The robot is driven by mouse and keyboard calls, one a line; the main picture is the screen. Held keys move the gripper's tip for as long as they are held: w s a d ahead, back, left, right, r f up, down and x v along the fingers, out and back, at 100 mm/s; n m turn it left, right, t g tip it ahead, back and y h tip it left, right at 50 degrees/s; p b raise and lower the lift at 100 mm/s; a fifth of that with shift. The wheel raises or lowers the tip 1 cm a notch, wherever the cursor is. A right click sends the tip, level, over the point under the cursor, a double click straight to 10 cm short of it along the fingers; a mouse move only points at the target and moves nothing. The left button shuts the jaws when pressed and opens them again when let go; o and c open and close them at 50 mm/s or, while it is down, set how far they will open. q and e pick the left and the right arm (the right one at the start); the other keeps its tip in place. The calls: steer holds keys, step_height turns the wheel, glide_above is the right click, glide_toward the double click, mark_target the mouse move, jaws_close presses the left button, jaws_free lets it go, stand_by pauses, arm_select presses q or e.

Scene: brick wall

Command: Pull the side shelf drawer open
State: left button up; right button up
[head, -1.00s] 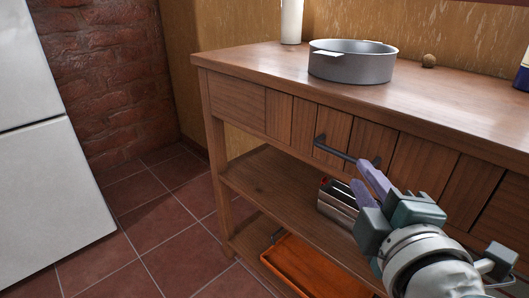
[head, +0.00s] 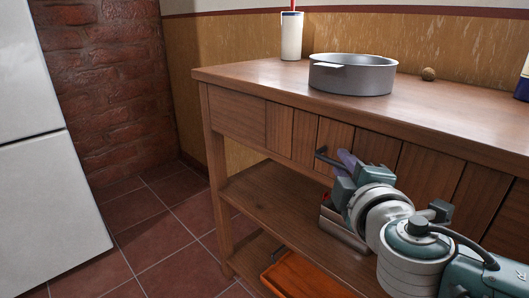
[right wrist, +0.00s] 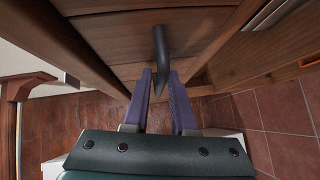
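The wooden side shelf (head: 262,183) has a drawer front (head: 335,136) of upright planks that looks flush with the frame. Its dark bar handle (head: 326,159) shows only at its left end in the head view; my right gripper (head: 345,162) covers the rest. In the right wrist view the handle (right wrist: 159,52) reaches between the two purple fingers of my right gripper (right wrist: 161,78). The fingers stand apart on either side of it, with visible gaps, so the gripper is open around the handle. My left gripper is not in view.
A grey round pan (head: 352,78), a white cup (head: 291,38) and a small brown ball (head: 428,74) stand on top. A metal box (head: 338,218) and an orange tray (head: 300,275) are on lower shelves. A white fridge (head: 45,190) stands left; tiled floor (head: 150,225) between is clear.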

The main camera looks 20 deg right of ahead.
jaws_close()
stand_by(1.3)
